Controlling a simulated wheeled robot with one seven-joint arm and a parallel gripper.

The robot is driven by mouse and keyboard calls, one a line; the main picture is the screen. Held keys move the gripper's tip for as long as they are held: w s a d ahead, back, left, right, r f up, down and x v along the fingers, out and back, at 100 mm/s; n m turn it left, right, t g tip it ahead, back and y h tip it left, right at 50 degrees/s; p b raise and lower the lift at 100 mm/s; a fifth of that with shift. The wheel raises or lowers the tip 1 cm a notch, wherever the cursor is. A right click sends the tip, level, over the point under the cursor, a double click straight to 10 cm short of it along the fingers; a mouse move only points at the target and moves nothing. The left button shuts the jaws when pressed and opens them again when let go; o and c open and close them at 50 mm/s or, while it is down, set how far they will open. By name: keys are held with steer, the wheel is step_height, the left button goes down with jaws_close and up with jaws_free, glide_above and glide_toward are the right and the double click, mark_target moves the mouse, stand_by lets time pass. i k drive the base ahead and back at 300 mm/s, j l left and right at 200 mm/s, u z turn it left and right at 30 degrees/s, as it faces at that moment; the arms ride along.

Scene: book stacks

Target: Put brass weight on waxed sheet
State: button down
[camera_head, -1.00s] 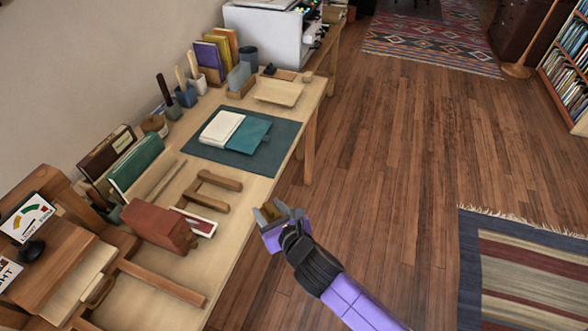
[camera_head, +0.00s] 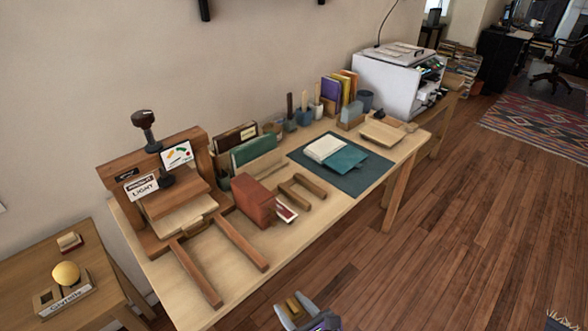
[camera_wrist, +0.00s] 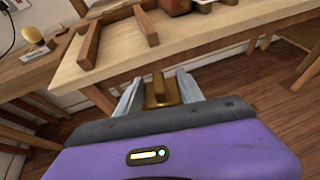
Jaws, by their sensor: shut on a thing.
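My gripper (camera_head: 296,311) is at the lower edge of the head view, in front of the table's front edge and over the floor. It is shut on a brass weight (camera_wrist: 160,92), a block with an upright grip that shows between the fingers in the wrist view. I cannot tell for sure which thing is the waxed sheet. A pale cream sheet (camera_head: 183,219) lies in the wooden press (camera_head: 160,246) at the table's left end. An open notebook with a pale page (camera_head: 325,149) and a teal cover lies on a dark green mat (camera_head: 366,184).
A red-brown block (camera_head: 252,201) and a wooden U-shaped frame (camera_head: 304,187) stand mid-table (camera_head: 215,310). Two wooden rails run from the press to the front edge.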

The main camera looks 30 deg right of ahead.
mark_target(325, 145)
steer(key=l+u, duration=0.35)
steer(key=l, duration=0.3)
steer(key=l+u, duration=0.4)
steer(key=l, duration=0.25)
